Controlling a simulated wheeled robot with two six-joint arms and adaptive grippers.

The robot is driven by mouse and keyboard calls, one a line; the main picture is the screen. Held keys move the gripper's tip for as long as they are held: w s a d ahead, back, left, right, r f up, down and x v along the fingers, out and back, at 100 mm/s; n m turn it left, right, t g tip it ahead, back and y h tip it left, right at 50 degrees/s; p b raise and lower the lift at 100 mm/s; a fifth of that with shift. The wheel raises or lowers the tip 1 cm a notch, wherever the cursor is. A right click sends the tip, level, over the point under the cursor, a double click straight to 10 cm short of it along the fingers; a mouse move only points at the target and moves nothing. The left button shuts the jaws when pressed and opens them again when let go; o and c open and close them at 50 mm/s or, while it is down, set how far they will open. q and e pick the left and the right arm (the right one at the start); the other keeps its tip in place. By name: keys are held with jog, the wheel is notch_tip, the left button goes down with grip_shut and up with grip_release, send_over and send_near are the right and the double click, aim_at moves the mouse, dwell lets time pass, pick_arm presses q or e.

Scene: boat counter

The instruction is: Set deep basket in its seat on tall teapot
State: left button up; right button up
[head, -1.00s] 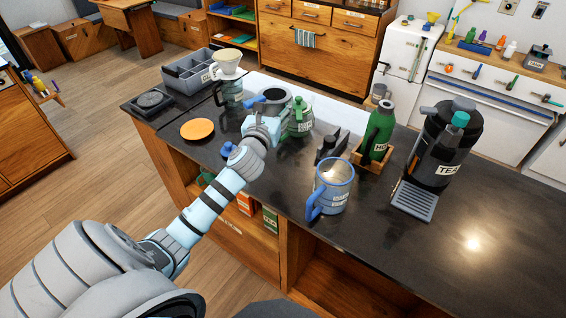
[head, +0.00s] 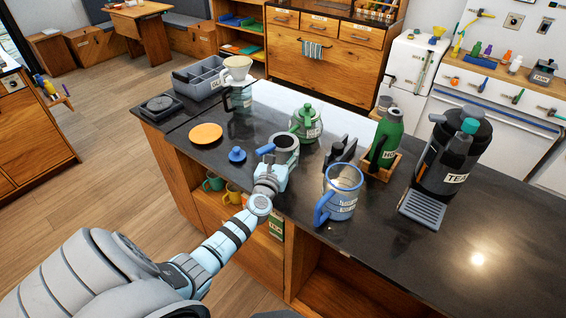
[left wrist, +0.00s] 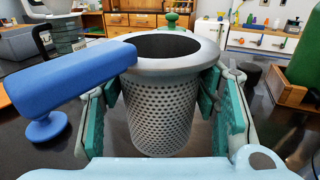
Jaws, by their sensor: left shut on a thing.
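The deep basket (head: 286,143) is a grey perforated cup with a wide rim and a blue handle pointing left. My left gripper (head: 274,172) is shut on it; in the left wrist view green finger pads press both sides of the basket (left wrist: 162,112). It is upright, apparently above the counter. The tall teapot looks to be the clear, blue-tinted pot (head: 344,184) with a blue handle, open-topped, on the counter right of the basket and apart from it. My right gripper is not in view.
A rounder green teapot (head: 306,122) stands behind the basket, a blue lid (head: 237,155) lies left of it. A dark stand (head: 341,151), green bottle (head: 387,135) and black tea dispenser (head: 455,155) stand right. The front-right counter (head: 480,255) is clear.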

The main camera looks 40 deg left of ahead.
aim_at(283, 161)
pick_arm(q)
notch_tip(283, 161, down, 4)
jog(key=shift+w+r+b, duration=0.1)
jog(key=shift+b, duration=0.75)
jog(key=shift+r, duration=0.15)
jog(key=shift+f, duration=0.25)
jog(key=o, duration=0.8)
jog(key=shift+c, duration=0.2)
jog(key=o, duration=0.4)
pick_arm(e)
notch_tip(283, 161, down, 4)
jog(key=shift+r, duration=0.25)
